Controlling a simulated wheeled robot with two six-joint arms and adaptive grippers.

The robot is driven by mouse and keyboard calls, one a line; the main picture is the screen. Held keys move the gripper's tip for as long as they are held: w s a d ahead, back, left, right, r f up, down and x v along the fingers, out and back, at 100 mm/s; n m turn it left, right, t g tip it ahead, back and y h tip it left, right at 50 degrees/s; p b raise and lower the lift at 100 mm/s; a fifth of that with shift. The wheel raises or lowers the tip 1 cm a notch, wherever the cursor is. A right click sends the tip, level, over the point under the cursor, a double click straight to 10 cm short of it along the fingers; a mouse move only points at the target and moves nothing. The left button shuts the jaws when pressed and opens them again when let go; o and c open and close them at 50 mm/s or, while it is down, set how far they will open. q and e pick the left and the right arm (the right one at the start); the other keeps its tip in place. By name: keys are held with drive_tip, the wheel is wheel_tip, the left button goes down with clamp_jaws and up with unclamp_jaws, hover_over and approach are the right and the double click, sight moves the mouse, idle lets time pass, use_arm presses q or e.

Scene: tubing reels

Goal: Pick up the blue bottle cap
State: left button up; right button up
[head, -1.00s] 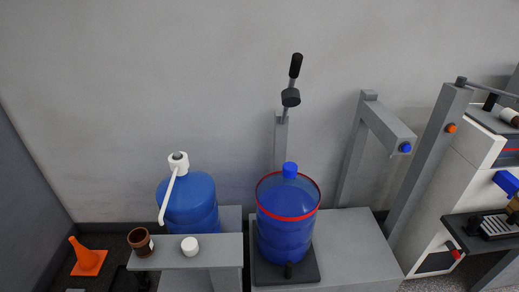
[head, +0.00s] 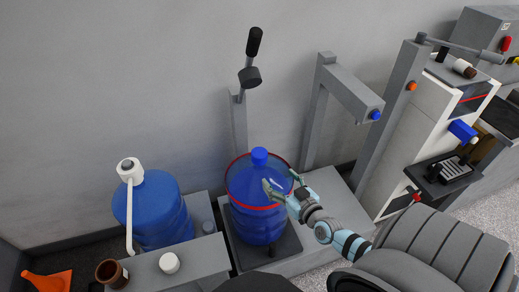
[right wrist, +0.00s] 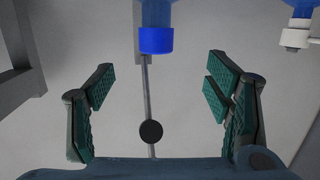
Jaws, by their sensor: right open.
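The blue bottle cap (head: 260,156) sits on top of the large blue bottle (head: 258,222), which stands on a dark square base under a lever press. In the right wrist view the cap (right wrist: 156,40) shows at the top middle, between and beyond the fingers, not touched. My right gripper (head: 283,188) is open and empty, in front of the bottle's upper part and a little lower right of the cap. The right wrist view shows its two green-padded fingers (right wrist: 160,95) wide apart. My left gripper is not in view.
A red ring (head: 231,199) runs around the bottle's upper part. The press lever (head: 253,50) rises behind the bottle. At left stand another blue bottle with a white pump (head: 128,170), a white cup (head: 169,263), a brown jar (head: 112,273) and an orange cone (head: 48,285). A grey post with an arm (head: 345,88) stands right.

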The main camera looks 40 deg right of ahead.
sight(263, 157)
drive_tip(key=b+x, duration=0.2)
drive_tip(key=x, duration=0.2)
drive_tip(key=r+b+x, duration=0.1)
drive_tip(key=b+x, duration=0.2)
drive_tip(key=x, duration=0.2)
drive_tip(key=b+x, duration=0.2)
drive_tip(key=x, duration=0.3)
drive_tip(key=shift+w+d+r, duration=0.2)
drive_tip(key=shift+w+d, duration=0.05)
drive_tip(key=shift+d, duration=0.15)
drive_tip(key=shift+w+r, duration=0.1)
drive_tip(key=shift+w, duration=0.05)
drive_tip(key=c, duration=1)
